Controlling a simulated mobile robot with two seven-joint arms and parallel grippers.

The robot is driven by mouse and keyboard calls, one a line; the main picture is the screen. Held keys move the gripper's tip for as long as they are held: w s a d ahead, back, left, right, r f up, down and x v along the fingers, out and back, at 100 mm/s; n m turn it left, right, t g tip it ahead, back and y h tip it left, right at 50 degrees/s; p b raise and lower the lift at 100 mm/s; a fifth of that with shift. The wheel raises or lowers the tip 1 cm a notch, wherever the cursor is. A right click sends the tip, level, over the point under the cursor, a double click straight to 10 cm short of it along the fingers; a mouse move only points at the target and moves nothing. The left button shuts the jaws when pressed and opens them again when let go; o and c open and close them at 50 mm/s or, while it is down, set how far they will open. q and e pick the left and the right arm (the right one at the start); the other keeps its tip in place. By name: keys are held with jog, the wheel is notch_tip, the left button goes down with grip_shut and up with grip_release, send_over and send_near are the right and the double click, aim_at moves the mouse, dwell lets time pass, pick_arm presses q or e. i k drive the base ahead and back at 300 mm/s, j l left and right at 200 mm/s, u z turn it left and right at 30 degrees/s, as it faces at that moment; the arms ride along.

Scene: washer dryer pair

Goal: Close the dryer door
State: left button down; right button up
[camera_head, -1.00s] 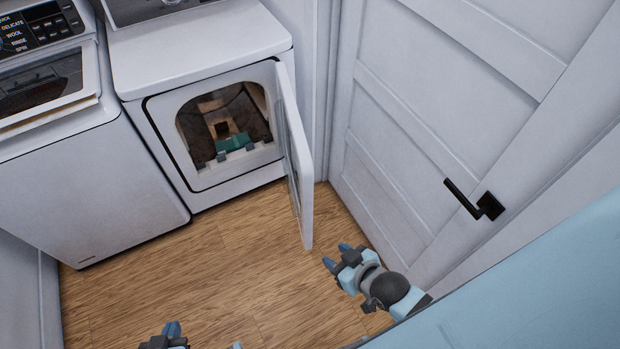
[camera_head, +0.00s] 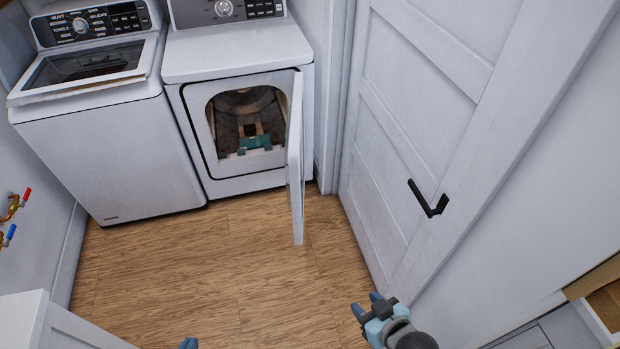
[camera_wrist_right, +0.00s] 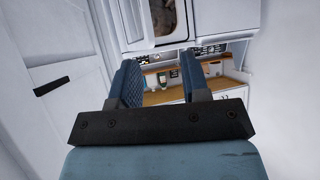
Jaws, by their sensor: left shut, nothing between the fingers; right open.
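The white dryer (camera_head: 237,62) stands against the back wall. Its door (camera_head: 296,160) is hinged on the right and stands wide open, sticking out toward me. The round drum opening shows, with a teal item (camera_head: 254,143) inside it. My right gripper (camera_head: 368,306) is open and empty over the floor, to the right of and nearer than the door, not touching it. Its two fingers also show apart in the right wrist view (camera_wrist_right: 162,82). My left gripper (camera_head: 188,343) barely shows at the bottom edge, well in front of the door; it is shut and holds nothing.
A white washer (camera_head: 110,150) stands left of the dryer. A white room door (camera_head: 400,130) with a black handle (camera_head: 428,199) is on the right. Red and blue valves (camera_head: 14,205) are on the left wall. The wood floor (camera_head: 200,270) before the dryer is clear.

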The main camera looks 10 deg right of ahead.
aim_at(294, 137)
jog(key=k+l, duration=0.75)
jog(key=i+l, duration=0.15)
jog(key=l, duration=0.25)
jog(key=k, duration=0.25)
jog(key=k+j+z, duration=0.1)
jog(key=z, duration=0.7)
jog(key=i+j+z, duration=0.15)
jog(key=j+z, duration=0.2)
jog(key=i+j+z, duration=0.1)
jog(key=j+z, duration=0.25)
jog(key=j, duration=0.2)
jog(key=i+j, duration=0.1)
jog(key=j, duration=0.6)
jog(key=i+j+z, duration=0.1)
jog(key=j, duration=0.6)
